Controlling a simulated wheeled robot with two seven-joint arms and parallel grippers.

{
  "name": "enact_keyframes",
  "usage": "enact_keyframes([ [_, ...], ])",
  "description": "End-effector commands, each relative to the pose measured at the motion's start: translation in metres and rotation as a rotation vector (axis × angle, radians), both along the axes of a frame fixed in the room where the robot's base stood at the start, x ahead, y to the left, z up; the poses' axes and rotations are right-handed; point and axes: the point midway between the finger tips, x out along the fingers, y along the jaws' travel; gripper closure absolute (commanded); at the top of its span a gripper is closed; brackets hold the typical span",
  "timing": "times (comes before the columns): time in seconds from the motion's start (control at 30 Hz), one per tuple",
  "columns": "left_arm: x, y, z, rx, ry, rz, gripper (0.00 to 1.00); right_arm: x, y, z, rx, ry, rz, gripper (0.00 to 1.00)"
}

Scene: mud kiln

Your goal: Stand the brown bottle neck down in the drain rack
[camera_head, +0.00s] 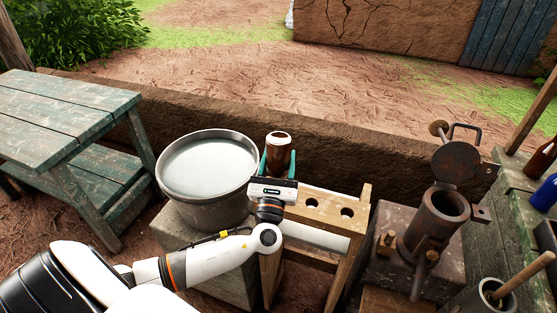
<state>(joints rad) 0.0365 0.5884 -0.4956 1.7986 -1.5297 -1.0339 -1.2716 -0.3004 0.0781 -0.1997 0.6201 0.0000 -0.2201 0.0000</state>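The brown bottle (278,154) stands between the teal fingers of my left gripper (278,166), at the left end of the wooden drain rack (330,198). Its broad, pale-rimmed end faces up. Its lower part and neck are hidden behind the gripper body, so I cannot tell whether the neck is in a hole. The fingers flank the bottle closely and appear shut on it. Two dark, empty holes show in the rack top to the right of the gripper. My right gripper is not in view.
A large metal basin (208,207) of pale liquid stands just left of the rack. A rusty iron device (436,218) stands to the right. More bottles, one brown (541,158) and one blue (546,193), are at the right edge. A low mud wall (350,157) runs behind.

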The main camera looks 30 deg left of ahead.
Motion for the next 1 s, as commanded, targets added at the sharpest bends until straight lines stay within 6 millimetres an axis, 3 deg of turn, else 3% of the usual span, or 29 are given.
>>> enact_keyframes([
  [1.0,0.000,0.000,-0.030,0.000,-0.001,0.000,0.74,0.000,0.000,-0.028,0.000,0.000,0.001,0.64],
])
